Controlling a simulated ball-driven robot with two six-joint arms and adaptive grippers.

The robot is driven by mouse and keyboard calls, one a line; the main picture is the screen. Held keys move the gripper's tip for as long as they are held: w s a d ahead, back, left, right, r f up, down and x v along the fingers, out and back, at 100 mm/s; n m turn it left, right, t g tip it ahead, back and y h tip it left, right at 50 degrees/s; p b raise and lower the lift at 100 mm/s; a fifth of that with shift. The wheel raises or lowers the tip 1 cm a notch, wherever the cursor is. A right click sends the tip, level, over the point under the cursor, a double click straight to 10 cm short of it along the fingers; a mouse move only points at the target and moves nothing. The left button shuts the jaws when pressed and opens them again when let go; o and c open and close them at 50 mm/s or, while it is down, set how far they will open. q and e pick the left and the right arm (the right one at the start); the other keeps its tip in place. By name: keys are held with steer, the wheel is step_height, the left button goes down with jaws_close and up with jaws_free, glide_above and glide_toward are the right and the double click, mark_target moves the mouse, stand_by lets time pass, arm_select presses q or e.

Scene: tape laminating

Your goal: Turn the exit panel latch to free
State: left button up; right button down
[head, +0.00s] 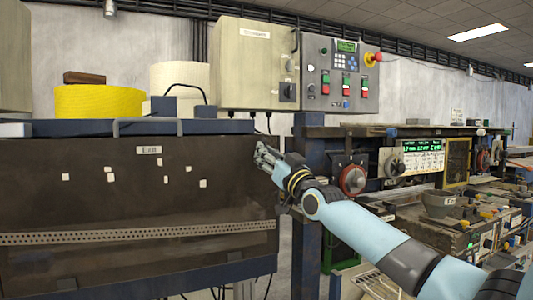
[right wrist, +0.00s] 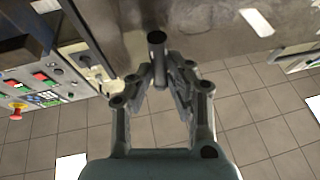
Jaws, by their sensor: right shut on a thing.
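The dark brown exit panel (head: 120,200) fills the left of the head view, with a small label plate (head: 149,150) near its top. My right gripper (head: 264,156) is at the panel's upper right edge. In the right wrist view its fingers (right wrist: 160,76) are closed around a dark, round-ended bar, the latch handle (right wrist: 157,42), which stands out between the fingertips. In the head view the gripper hides the latch, so its turn position is hard to tell. My left gripper is in neither view.
A grey control box (head: 340,75) with a red stop knob (head: 373,57) stands above and behind. A yellow roll (head: 98,101) sits behind the panel top. A machine bench with a red dial (head: 353,179) is to the right, close to my right arm.

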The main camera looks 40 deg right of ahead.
steer(key=c, duration=1.3)
jaws_free()
steer(key=v, duration=1.2)
steer(key=shift+d, duration=0.1)
